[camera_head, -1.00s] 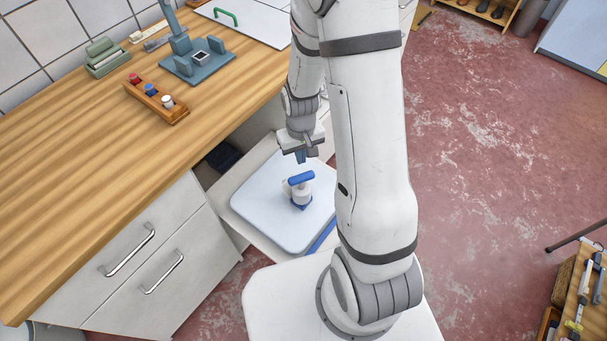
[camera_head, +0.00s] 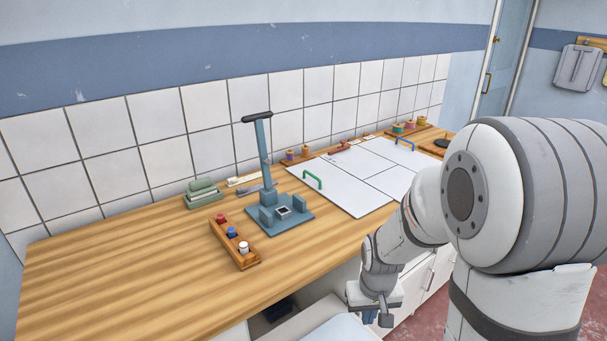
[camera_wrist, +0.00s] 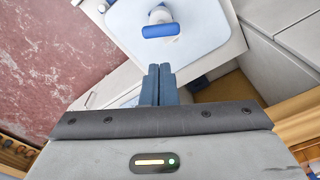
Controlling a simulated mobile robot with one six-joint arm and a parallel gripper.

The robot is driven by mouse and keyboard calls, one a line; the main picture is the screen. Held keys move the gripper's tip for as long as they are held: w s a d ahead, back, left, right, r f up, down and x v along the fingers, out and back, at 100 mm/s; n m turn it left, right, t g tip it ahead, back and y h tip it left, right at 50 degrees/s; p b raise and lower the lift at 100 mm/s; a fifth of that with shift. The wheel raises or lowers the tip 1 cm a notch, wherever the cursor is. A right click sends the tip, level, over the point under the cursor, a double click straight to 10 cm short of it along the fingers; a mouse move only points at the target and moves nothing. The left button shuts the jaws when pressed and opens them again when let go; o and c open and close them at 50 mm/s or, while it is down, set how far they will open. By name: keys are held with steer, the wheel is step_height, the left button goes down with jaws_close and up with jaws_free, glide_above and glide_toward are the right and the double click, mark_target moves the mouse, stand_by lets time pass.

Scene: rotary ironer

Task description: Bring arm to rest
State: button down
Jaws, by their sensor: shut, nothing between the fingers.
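My arm is folded on the right side of the head view, with my gripper (camera_head: 385,318) pointing down beside the front edge of the wooden counter. In the wrist view my gripper (camera_wrist: 157,72) shows its two blue-grey fingers side by side and shut, with nothing between them. Beyond the fingertips, a white device with a blue handle (camera_wrist: 162,30) stands on a pale blue-white tray (camera_wrist: 205,45), apart from the fingers. In the head view only a sliver of the tray (camera_head: 340,330) shows at the bottom edge; the device is out of that view.
The counter (camera_head: 130,270) carries a blue-grey lever press (camera_head: 283,215), a wooden rack of small capped bottles (camera_head: 236,243), a green block stack (camera_head: 203,193) and white panels with handles (camera_head: 345,190). A tiled wall stands behind. The counter's left part is clear.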

steer(key=s+r+t, duration=0.2)
steer(key=s+r, duration=1)
steer(key=r, duration=0.3)
steer(key=shift+d+r+m, duration=0.15)
steer(key=shift+m, duration=0.25)
